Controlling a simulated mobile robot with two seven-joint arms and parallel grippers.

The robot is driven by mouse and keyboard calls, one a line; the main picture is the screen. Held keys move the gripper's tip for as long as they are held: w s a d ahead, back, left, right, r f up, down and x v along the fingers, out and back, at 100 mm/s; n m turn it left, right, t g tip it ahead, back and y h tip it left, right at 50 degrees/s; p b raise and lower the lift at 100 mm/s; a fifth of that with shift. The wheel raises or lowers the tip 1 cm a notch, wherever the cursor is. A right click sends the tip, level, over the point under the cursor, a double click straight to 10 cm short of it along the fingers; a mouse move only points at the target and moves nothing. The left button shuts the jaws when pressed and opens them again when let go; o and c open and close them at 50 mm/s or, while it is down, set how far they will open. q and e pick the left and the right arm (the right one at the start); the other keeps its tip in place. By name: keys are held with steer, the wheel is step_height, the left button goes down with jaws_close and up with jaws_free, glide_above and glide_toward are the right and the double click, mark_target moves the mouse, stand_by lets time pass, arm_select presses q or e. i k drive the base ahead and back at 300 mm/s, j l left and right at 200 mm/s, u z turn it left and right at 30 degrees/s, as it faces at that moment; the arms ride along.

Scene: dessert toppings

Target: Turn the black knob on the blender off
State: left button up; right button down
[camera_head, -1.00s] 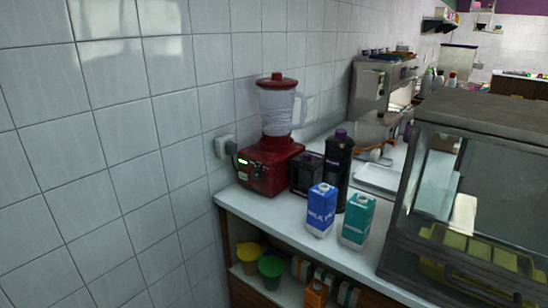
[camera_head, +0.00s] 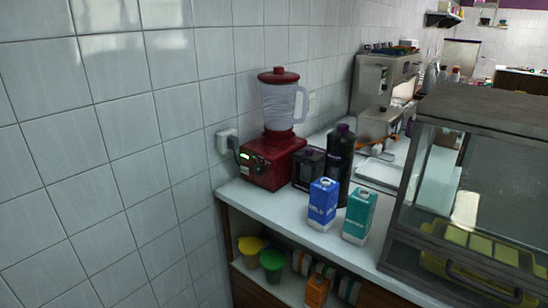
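The blender has a red base (camera_head: 273,162) with a clear jug (camera_head: 281,105) and a red lid. It stands upright at the left end of the counter, near the tiled wall. Neither of my grippers is in view.
A white counter (camera_head: 262,206) runs to the right. A black bottle (camera_head: 339,165), a blue milk carton (camera_head: 322,204) and a teal carton (camera_head: 358,216) stand right of the blender. A glass display case (camera_head: 470,200) stands at right. Yellow and green cups (camera_head: 272,264) sit on the shelf below.

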mark_target(259, 169)
steer(key=i+j+z, duration=0.15)
steer(key=z, duration=0.2)
steer(key=i+j+z, duration=0.15)
steer(key=j+z, duration=0.15)
steer(key=i+j+z, duration=0.1)
steer(key=j+z, duration=0.25)
steer(key=l, duration=0.1)
